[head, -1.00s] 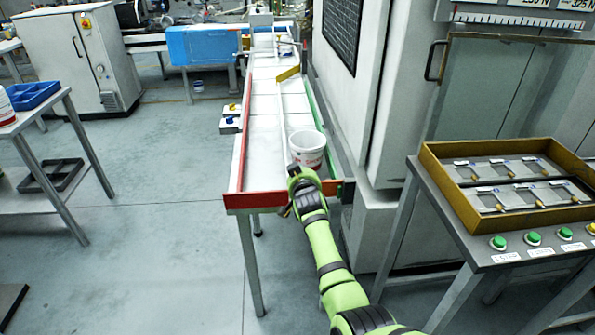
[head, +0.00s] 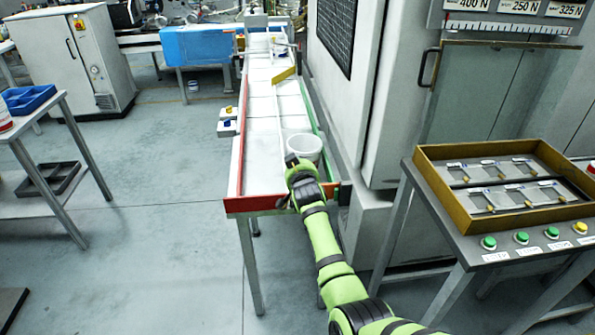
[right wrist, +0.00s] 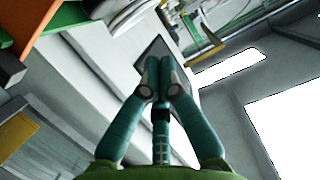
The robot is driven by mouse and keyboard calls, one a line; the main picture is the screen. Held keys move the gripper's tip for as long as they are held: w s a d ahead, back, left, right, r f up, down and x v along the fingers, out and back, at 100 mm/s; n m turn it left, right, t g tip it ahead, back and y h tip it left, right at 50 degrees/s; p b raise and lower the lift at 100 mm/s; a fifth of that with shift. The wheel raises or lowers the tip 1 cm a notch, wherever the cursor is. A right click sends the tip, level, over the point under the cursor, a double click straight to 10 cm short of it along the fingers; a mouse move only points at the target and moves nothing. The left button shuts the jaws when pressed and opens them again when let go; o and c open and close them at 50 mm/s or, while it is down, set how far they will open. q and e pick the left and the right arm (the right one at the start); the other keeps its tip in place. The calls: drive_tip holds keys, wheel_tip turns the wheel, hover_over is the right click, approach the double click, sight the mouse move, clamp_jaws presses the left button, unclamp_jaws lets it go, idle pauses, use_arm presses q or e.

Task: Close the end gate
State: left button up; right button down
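A long white-topped lane (head: 262,135) has red edging on its left and a green rail (head: 311,108) on its right. A red bar (head: 252,204) crosses its near end; I cannot tell whether this is the end gate. A white tub (head: 304,147) stands inside near that end, partly hidden by my right gripper (head: 291,160). This gripper is above the near end, in front of the tub. In the right wrist view its teal fingers (right wrist: 163,75) meet at the tips, with nothing clearly held. My left gripper is out of view.
A slanted yellow bar (head: 284,76) lies across the lane farther back. A large grey machine (head: 385,90) flanks the lane's right side. A yellow-rimmed tray (head: 453,207) stands on a bench with buttons at right.

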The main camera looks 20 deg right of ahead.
drive_tip(key=f+v, duration=0.1)
drive_tip(key=v, duration=0.8)
drive_tip(key=s+a+f+n+g+y, duration=0.1)
drive_tip(key=s+a+f, duration=0.1)
drive_tip(key=f, duration=0.7)
drive_tip(key=s+a+f+n+g+y, duration=0.1)
drive_tip(key=s+a+f+n+g, duration=0.15)
drive_tip(key=f, duration=0.65)
drive_tip(key=s+a+f+n+g+y, duration=0.1)
drive_tip(key=s+f+g, duration=0.1)
drive_tip(key=s+f, duration=0.7)
drive_tip(key=s+a+f+g+y, duration=0.1)
drive_tip(key=s+f, duration=0.5)
drive_tip(key=f, duration=0.5)
drive_tip(key=s+d+f+g, duration=0.1)
drive_tip(key=s+f, duration=0.4)
drive_tip(key=s, duration=0.7)
drive_tip(key=s+f+n+g, duration=0.1)
drive_tip(key=s+f+g, duration=0.2)
drive_tip(key=s, duration=1)
drive_tip(key=s+d+f+g, duration=0.1)
drive_tip(key=s+f+g, duration=0.1)
drive_tip(key=s+f, duration=0.6)
drive_tip(key=s, duration=0.4)
drive_tip(key=shift+s+d+n+g+b, duration=0.3)
drive_tip(key=shift+d+n+g, duration=0.05)
